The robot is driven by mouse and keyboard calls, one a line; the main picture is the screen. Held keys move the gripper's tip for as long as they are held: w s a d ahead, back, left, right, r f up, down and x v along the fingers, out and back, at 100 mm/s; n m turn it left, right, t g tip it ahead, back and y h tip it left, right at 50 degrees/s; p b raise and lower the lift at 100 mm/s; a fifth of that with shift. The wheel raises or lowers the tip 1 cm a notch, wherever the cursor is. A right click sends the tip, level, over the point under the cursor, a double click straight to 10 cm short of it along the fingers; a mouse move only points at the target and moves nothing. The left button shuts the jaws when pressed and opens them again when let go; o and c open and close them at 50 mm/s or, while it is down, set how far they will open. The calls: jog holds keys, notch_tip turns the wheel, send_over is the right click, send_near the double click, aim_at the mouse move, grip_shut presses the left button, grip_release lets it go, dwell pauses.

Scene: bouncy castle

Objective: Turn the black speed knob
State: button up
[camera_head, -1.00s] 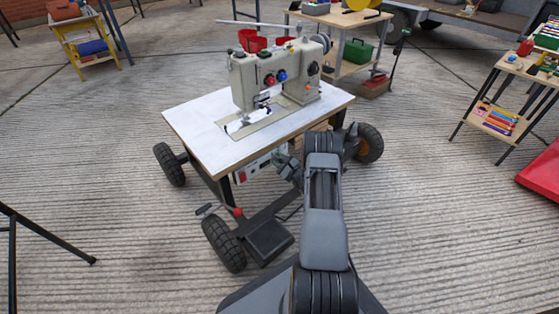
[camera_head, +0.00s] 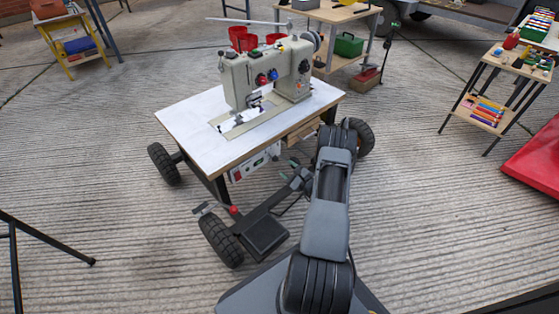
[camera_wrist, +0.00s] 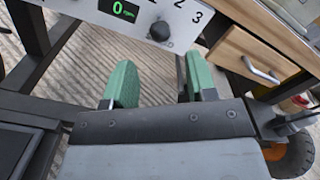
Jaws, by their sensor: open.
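The black speed knob (camera_wrist: 159,31) is a round dark knob on a white control panel (camera_wrist: 180,14) at the top of the wrist view. A green "0" display (camera_wrist: 124,9) is left of it, and printed numbers "2" and "3" are to its upper right. In the head view the panel (camera_head: 256,161) hangs under the front edge of the sewing table (camera_head: 185,125). My gripper (camera_wrist: 160,66) has two green fingers spread wide with nothing between them. The knob lies ahead of the gap, apart from the fingers. In the head view my gripper (camera_head: 299,174) is in front of and right of the panel.
A wooden drawer (camera_wrist: 252,58) with a metal handle is right of the panel. A sewing machine (camera_head: 265,75) stands on the wheeled table. A pedal (camera_head: 263,236) and black wheels (camera_head: 220,240) are low in front. Open concrete floor lies left.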

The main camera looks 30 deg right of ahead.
jog(key=shift+s+d+p, duration=0.15)
jog(key=shift+s+p, duration=0.1)
jog(key=shift+s, duration=0.85)
jog(key=shift+s+d+p, duration=0.1)
jog(key=shift+s+p, duration=0.1)
jog(key=shift+s, duration=0.9)
jog(key=a+r+n+g+y+p, duration=0.4)
jog(key=a+r, duration=0.3)
jog(key=r, duration=0.5)
jog(key=a+r+n+g+y+p, duration=0.35)
jog(key=a+r+n+p, duration=0.3)
jog(key=r, duration=0.45)
jog(key=a+r+n+g+y+p, duration=0.2)
jog(key=a+r+n+g+p, duration=0.35)
jog(key=r, duration=0.65)
jog(key=s+a+r+n+h+p, duration=0.2)
jog(key=s+r+n+h+p, duration=0.2)
jog(key=r+p, duration=0.3)
jog(key=s+a+r+n+h+p, duration=0.3)
jog(key=s+r+p, duration=0.3)
jog(key=r, duration=0.8)
jog(key=s+a+r+n+g+h+p, duration=0.1)
jog(key=s+a+r+n+h+p, duration=0.1)
jog(key=s+r+n+h+p, duration=0.2)
notch_tip(320, 180, up, 7)
jog(key=h+p, duration=0.1)
jog(key=p, duration=0.2)
jog(key=shift+s+a+r+n+p, duration=0.2)
jog(key=shift+s+a+n+p, duration=0.1)
jog(key=shift+s+a+p, duration=0.1)
